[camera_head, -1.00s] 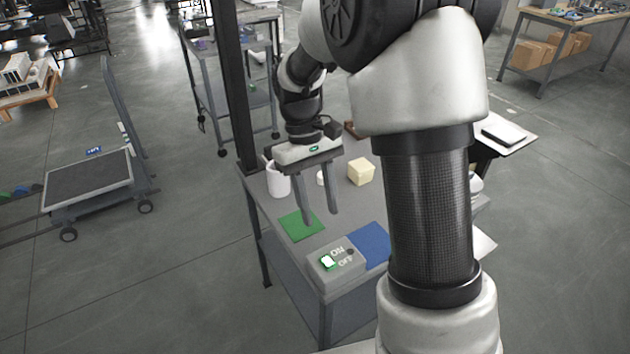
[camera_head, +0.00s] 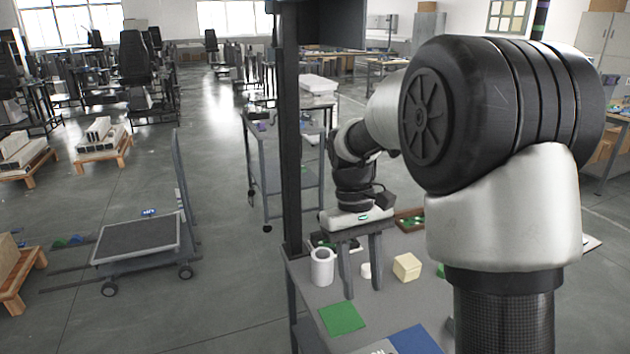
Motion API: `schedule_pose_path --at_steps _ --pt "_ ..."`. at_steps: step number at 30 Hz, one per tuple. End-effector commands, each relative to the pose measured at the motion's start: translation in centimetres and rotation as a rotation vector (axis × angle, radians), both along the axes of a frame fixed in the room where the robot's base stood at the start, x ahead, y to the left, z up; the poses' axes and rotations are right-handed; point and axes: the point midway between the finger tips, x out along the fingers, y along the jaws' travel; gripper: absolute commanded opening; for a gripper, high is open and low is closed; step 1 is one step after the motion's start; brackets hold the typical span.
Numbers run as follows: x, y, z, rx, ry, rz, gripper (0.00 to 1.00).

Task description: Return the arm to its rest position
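My gripper (camera_head: 361,290) hangs over the grey table (camera_head: 315,292) with its two fingers pointing down and spread apart. A white mug (camera_head: 321,267) stands left of the gripper, and a small white object (camera_head: 366,270) shows near the fingers. A cream block (camera_head: 407,267) sits to the right.
A green square (camera_head: 342,318) and a blue area (camera_head: 416,340) lie on the table's near part. A brown tray (camera_head: 409,220) is behind. A dark post (camera_head: 290,130) rises at the table's left. A flat cart (camera_head: 140,250) stands on the floor at left.

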Motion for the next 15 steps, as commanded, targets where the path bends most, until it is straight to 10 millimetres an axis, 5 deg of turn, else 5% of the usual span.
schedule_pose_path --at_steps 6,15 --pt "-3.7 -0.6 8.1 0.019 -0.197 -0.066 0.39" --pt "-10.8 -1.3 16.0 0.067 -0.515 -0.183 0.39"
